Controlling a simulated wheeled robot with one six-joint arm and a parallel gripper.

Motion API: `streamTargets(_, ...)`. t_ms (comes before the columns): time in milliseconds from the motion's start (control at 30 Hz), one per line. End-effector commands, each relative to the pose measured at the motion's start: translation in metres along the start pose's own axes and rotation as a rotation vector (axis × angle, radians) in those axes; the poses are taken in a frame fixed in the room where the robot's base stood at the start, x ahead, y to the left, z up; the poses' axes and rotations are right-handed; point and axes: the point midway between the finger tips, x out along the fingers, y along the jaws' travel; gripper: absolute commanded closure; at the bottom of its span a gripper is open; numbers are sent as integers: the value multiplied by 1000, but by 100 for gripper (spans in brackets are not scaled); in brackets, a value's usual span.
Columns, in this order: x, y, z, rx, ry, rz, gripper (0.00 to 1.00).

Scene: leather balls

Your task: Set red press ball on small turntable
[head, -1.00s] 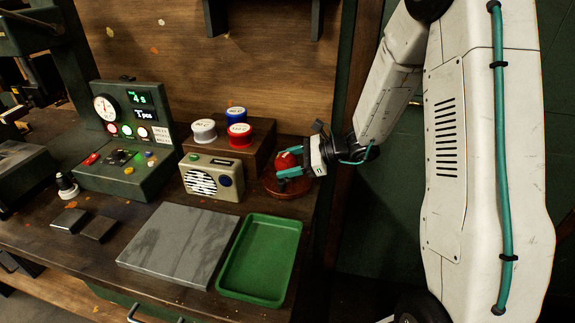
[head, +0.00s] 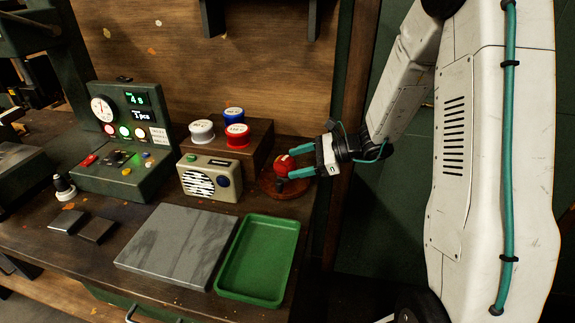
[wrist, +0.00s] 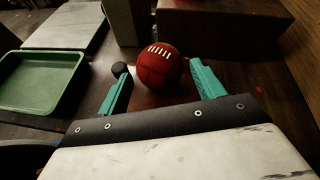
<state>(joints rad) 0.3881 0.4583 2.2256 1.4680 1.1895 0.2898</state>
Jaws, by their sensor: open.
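The red press ball (head: 281,165) has pale stitching on top and rests on the small reddish-brown turntable (head: 270,190) at the right end of the bench. In the wrist view the ball (wrist: 159,68) sits just beyond the fingertips, and part of the turntable (wrist: 150,100) shows below it. My gripper (head: 292,163) is open, its teal fingers pointing left toward the ball. The wrist view shows the gripper (wrist: 158,74) with a finger to either side of the ball's near edge and gaps between fingers and ball.
A wooden block (head: 262,148) with several lidded tins stands behind the radio (head: 209,178), left of the turntable. A green tray (head: 258,262) and a grey slab (head: 178,246) lie in front. A control box (head: 122,172) stands at the left.

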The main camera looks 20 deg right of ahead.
Motion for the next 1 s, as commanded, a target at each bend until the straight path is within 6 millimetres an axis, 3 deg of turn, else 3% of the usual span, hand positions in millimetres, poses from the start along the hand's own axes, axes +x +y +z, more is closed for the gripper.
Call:
streamTargets(100, -29, -1, 0, -1, 1, -6, 33)
streamTargets(300, -64, -1, 0, 0, 1, -4, 33)
streamTargets(467, -78, 1, 1, -5, 1, 2, 33)
streamTargets(567, -78, 9, 14, -52, 14, 39, 33)
streamTargets(667, -75, 32, 42, -170, 48, 130, 33)
streamTargets(800, -75, 84, 89, -429, 125, 323, 33)
streamTargets(1000, -94, 161, 130, -816, 254, 599, 33)
